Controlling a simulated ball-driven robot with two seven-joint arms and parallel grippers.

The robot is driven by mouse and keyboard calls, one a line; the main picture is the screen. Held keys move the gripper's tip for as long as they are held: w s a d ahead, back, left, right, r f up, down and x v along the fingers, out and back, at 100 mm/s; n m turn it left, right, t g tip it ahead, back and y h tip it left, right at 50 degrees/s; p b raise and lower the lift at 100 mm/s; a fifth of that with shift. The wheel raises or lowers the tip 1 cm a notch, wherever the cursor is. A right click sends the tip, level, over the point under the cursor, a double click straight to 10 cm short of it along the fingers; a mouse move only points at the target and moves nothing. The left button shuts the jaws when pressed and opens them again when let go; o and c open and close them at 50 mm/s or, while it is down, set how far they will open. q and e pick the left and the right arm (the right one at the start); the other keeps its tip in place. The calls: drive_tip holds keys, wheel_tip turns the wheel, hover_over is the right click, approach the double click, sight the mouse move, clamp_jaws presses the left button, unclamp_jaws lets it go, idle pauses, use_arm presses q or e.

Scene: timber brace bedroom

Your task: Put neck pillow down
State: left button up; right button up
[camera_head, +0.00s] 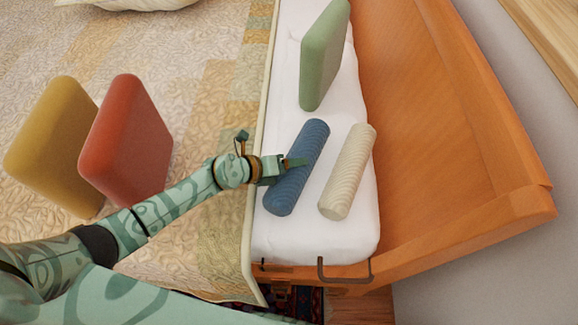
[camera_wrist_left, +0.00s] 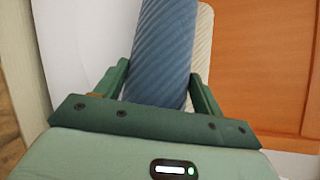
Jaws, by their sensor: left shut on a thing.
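A blue ribbed roll-shaped neck pillow (camera_head: 301,163) is over the white sheet (camera_head: 310,240) near the headboard. I cannot tell whether it touches the sheet. My left gripper (camera_head: 291,167) reaches in from the left and is shut on the blue pillow around its middle. In the left wrist view, the blue pillow (camera_wrist_left: 163,50) sits between the two green fingers (camera_wrist_left: 160,85). A similar cream roll pillow (camera_head: 348,172) lies just right of the blue one, with a narrow gap in the head view. My right gripper is not in view.
A green cushion (camera_head: 324,55) stands upright on the sheet beyond the rolls. A red cushion (camera_head: 125,140) and a yellow cushion (camera_head: 50,145) stand on the patterned quilt (camera_head: 190,75) at left. The orange wooden headboard (camera_head: 430,120) bounds the right side. White sheet is clear below the rolls.

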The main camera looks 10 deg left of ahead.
use_arm(q)
drive_tip(key=shift+w+f, duration=0.1)
drive_tip(key=shift+f, duration=0.65)
drive_tip(key=shift+r, duration=0.3)
drive_tip(key=shift+f, duration=0.15)
drive_tip(key=o, duration=0.9)
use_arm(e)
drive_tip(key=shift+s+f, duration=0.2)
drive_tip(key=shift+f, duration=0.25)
